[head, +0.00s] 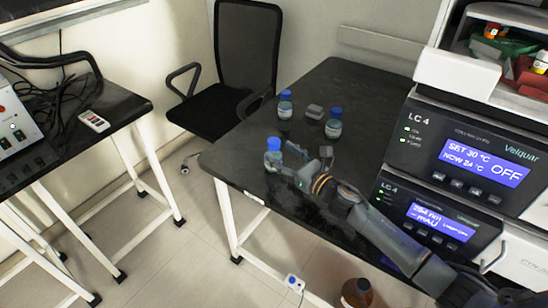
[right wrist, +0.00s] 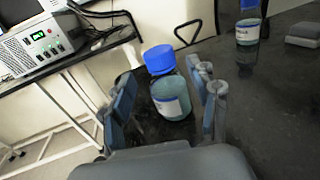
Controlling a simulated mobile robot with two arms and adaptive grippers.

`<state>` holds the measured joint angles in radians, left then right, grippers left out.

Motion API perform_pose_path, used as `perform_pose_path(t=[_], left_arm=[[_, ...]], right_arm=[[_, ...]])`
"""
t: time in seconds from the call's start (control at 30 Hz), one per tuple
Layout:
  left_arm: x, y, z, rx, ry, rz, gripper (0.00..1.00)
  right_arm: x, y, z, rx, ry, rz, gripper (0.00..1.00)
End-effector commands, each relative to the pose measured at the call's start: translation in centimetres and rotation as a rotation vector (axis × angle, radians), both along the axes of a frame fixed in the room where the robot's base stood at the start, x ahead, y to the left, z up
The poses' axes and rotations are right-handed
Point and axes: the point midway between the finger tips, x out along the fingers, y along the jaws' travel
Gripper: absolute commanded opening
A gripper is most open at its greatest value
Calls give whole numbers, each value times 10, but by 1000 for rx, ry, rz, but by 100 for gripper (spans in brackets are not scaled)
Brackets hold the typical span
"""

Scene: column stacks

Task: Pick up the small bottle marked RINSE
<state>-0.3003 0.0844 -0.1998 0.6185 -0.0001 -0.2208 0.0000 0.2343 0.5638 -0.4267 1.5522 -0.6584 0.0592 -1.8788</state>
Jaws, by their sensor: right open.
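A small bottle with a blue cap and a white label (head: 273,157) stands upright near the front left corner of the black table. My right gripper (head: 287,162) is open at this bottle. In the right wrist view the bottle (right wrist: 170,95) stands between the two spread fingers of the gripper (right wrist: 164,84), with gaps on both sides. Two similar blue-capped bottles stand farther back, one at the left (head: 285,107) and one at the right (head: 333,127). The label words are too small to read, so I cannot tell which bottle is marked RINSE. My left gripper is not in view.
A small grey block (head: 314,112) lies between the two farther bottles. LC-4 instrument units (head: 470,165) stand at the table's right. A black chair (head: 243,55) is behind the table's left edge. A brown bottle (head: 357,293) is low at the front. The table's left edge is close.

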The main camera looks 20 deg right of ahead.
Motion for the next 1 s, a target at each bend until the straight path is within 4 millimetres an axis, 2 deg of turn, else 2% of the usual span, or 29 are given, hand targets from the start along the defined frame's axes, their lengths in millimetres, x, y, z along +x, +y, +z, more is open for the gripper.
perform_pose_path(t=[0.1, 0.23, 0.53, 0.57, 0.83, 0.87, 1.0], left_arm=[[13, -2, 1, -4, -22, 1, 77], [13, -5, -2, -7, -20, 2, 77], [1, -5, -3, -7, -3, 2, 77], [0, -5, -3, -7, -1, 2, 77], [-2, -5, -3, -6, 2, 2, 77], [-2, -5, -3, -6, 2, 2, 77], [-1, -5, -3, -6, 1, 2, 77]], right_arm=[[20, 6, 3, 2, -4, 0, 60], [35, 12, 2, 2, -2, 0, 60], [40, 15, 2, 0, -1, 1, 60], [40, 15, 2, 0, -1, 1, 58], [40, 14, 1, 1, -1, 0, 3], [40, 14, 1, 1, -1, 0, 0], [40, 14, 2, 1, -3, 1, 0]])
